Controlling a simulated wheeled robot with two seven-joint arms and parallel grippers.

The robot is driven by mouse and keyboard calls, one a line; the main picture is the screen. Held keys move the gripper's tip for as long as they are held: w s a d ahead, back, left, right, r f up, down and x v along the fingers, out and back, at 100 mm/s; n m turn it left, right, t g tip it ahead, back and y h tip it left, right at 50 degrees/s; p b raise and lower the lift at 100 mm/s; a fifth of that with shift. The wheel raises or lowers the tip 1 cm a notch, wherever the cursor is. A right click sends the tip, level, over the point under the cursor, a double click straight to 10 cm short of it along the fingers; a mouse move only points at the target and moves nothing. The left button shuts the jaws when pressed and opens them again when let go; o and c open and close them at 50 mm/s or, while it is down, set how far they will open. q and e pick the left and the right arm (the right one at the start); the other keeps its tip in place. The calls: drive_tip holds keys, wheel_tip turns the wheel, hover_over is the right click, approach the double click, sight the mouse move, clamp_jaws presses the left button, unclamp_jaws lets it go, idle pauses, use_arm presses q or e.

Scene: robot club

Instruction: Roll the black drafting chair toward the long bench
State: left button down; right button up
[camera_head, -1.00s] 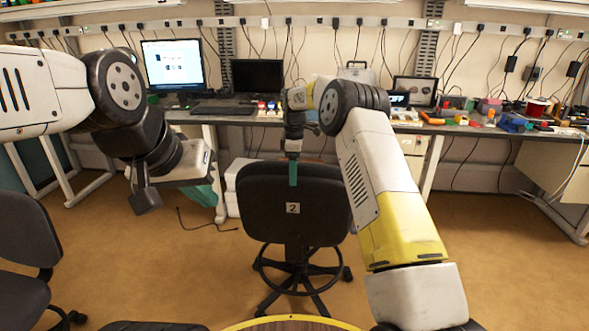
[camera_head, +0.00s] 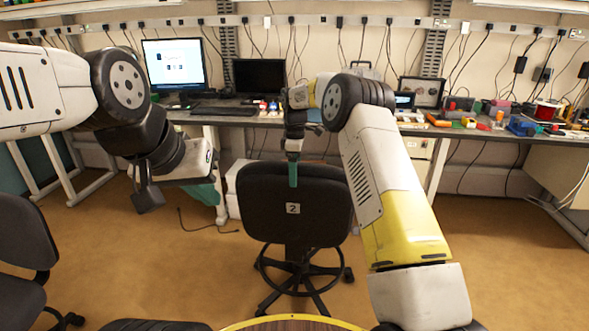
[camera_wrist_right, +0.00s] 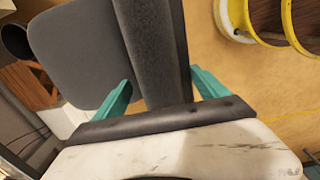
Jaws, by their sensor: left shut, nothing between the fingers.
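The black drafting chair (camera_head: 262,213), with a "2" label on its backrest, stands upright in front of the long bench (camera_head: 235,117). My right gripper (camera_head: 293,172) comes down on the top of the backrest. In the right wrist view, the teal fingers of the right gripper (camera_wrist_right: 162,80) lie on either side of the black backrest (camera_wrist_right: 157,50), close against it, with the grey seat (camera_wrist_right: 75,55) beyond. My left gripper (camera_head: 212,196) is shut and empty, left of the chair and apart from it; its fingertips are partly hidden.
Another dark chair (camera_head: 22,240) stands at the left edge. Monitors (camera_head: 175,63), a keyboard (camera_head: 222,111) and small parts fill the bench top. A cable (camera_head: 205,228) lies on the floor left of the drafting chair. Floor to the right is clear.

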drive_tip(key=shift+r, duration=0.1)
drive_tip(key=shift+s+r, duration=0.1)
drive_tip(key=shift+r, duration=4.75)
drive_tip(key=shift+s+r, duration=0.1)
drive_tip(key=shift+r, duration=0.15)
drive_tip(key=s+d+r+m+t+y, duration=0.15)
drive_tip(key=s+d+r+m, duration=0.25)
drive_tip(key=s+r, duration=0.4)
drive_tip(key=s+d+r+m+t, duration=0.25)
drive_tip(key=s+d+r, duration=0.25)
drive_tip(key=s+r, duration=0.3)
drive_tip(key=s+d+f+m, duration=0.1)
drive_tip(key=s+f+m, duration=0.1)
drive_tip(key=s, duration=0.6)
drive_tip(key=s+d+f+m+t, duration=0.1)
drive_tip(key=s+f+m, duration=0.2)
drive_tip(key=s, duration=0.5)
drive_tip(key=s+d+f+m+t, duration=0.1)
drive_tip(key=s+m, duration=0.3)
drive_tip(key=s, duration=0.5)
drive_tip(key=shift+d+f+y, duration=0.35)
drive_tip(key=shift+d+f, duration=0.15)
drive_tip(key=shift+f, duration=0.25)
